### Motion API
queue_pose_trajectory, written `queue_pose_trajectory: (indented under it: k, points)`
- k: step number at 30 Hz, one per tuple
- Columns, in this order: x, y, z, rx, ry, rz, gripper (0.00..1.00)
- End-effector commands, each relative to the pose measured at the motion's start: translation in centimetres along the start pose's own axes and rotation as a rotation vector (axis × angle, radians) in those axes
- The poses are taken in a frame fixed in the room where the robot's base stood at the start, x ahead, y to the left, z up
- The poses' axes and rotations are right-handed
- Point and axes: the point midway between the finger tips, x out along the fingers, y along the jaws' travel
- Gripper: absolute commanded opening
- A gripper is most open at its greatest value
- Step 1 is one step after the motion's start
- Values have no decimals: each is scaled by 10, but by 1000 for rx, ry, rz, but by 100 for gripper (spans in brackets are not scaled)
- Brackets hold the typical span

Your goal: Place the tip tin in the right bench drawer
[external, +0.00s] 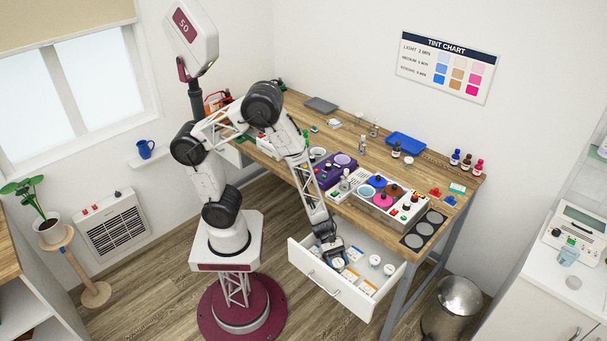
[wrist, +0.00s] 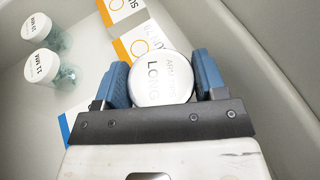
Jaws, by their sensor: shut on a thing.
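The tip tin (wrist: 163,78) is a round silvery-white tin with a lid lettered "LONG". My gripper (wrist: 160,82) is shut on it, one blue finger on each side. The right bench drawer (external: 320,281) is pulled open, white, below the bench's right part. In the external view my gripper (external: 334,260) reaches down into the drawer, near its left half. The tin is mostly hidden by the fingers there. Whether the tin touches the drawer floor (wrist: 88,22) or hangs just above it, I cannot tell.
Two jars with white lids, one (wrist: 36,27) and another (wrist: 41,68), stand in the drawer. Orange-and-white boxes (wrist: 137,42) lie beside the tin. A metal bin (external: 452,308) stands right of the bench. The benchtop (external: 350,126) holds trays, bottles and devices.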

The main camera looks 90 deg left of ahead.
Motion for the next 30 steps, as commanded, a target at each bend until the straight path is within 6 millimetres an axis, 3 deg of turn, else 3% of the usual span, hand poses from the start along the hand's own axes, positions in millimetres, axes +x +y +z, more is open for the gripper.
queue_pose_trajectory:
  k: [22,23,27,30]
  points:
    - [5,0,-11,0,0,0,41]
    - [5,0,-11,0,0,0,66]
    - [5,0,-12,-1,1,-1,88]
    - [5,-1,-12,-1,1,-1,90]
